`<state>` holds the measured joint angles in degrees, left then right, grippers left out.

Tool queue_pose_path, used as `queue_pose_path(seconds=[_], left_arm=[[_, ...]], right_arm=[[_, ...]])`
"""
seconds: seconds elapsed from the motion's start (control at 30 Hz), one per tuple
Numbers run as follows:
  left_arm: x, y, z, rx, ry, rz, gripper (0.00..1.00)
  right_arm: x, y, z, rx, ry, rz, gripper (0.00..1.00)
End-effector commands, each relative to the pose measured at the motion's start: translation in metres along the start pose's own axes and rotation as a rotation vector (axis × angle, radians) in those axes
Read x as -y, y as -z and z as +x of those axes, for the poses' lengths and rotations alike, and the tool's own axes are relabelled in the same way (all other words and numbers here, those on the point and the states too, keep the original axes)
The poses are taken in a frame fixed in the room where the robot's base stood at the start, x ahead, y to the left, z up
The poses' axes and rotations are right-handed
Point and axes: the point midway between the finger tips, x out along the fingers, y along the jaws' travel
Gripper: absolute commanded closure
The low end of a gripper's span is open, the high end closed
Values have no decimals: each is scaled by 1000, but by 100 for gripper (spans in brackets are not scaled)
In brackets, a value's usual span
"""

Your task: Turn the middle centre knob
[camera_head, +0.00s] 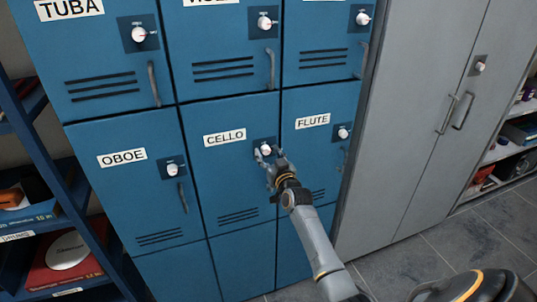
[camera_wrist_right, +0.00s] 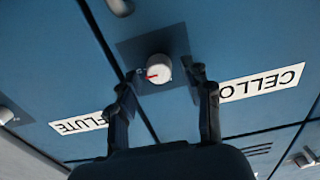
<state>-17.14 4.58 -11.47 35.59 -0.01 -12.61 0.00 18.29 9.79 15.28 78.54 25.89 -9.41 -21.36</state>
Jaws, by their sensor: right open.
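The middle centre knob (camera_head: 266,149) is a round white dial on a dark square plate on the blue CELLO locker door (camera_head: 215,175). In the right wrist view the knob (camera_wrist_right: 159,69) shows a red pointer mark toward the left. My right gripper (camera_head: 268,158) is open in front of the door, right at the knob. In the right wrist view its two fingers (camera_wrist_right: 160,84) appear on either side of the knob, with gaps to both. I cannot tell whether the fingertips reach past its face. The gripper partly covers the CELLO door's right edge. My left gripper is not in view.
The OBOE knob (camera_head: 172,169) and FLUTE knob (camera_head: 343,133) flank the CELLO door, each with a door handle below. A grey cabinet (camera_head: 420,110) stands to the right. A blue shelf (camera_head: 45,150) is at left. Grey floor (camera_head: 490,235) is open at lower right.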

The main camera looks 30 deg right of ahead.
Motion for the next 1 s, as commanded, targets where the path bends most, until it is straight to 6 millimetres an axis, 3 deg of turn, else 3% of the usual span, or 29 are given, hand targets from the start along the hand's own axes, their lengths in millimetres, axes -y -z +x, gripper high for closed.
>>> queue_pose_path(seconds=[0.03,0.2,0.3,0.67,1.0], left_arm=[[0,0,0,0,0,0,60],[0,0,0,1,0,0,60],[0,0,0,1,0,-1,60],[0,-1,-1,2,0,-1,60],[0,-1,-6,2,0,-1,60]], right_arm=[[0,0,0,0,0,0,50],[0,0,0,0,0,0,85],[0,0,0,0,0,0,100],[0,0,0,1,0,-52,100],[0,0,0,2,0,-293,100]])
